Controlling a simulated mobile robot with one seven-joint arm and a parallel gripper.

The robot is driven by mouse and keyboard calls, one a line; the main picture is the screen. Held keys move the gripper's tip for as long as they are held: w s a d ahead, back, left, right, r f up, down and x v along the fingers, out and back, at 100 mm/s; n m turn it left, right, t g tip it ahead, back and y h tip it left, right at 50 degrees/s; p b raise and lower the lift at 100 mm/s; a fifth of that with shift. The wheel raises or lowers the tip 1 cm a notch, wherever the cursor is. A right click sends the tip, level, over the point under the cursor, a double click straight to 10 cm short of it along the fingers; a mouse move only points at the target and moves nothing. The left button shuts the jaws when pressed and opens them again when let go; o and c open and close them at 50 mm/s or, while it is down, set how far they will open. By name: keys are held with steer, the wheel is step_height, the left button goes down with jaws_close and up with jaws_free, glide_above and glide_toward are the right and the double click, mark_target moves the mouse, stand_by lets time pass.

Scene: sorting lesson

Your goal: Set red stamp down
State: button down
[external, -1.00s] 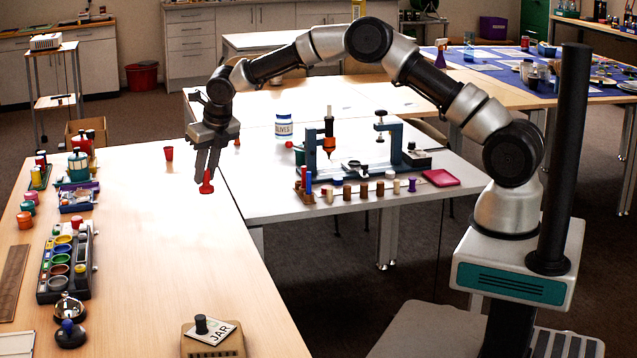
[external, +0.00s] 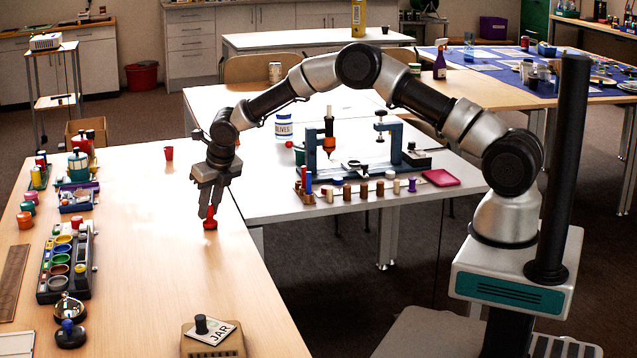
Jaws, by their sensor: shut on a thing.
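The red stamp (external: 210,222) is at the right side of the light wooden table (external: 160,262), near its right edge. It is upright, with its wide base down, at or very close to the table top; I cannot tell whether it touches. My gripper (external: 209,212) points down with its fingers shut on the upper part of the stamp, which they hide.
A paint tray (external: 66,265) and several stamps and pots line the table's left side. A red cup (external: 168,153) stands at the back. A block with a JAR card (external: 213,340) lies at the front. The table's middle is clear.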

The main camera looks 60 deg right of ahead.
steer(key=shift+f, duration=0.1)
steer(key=c, duration=1.6)
jaws_free()
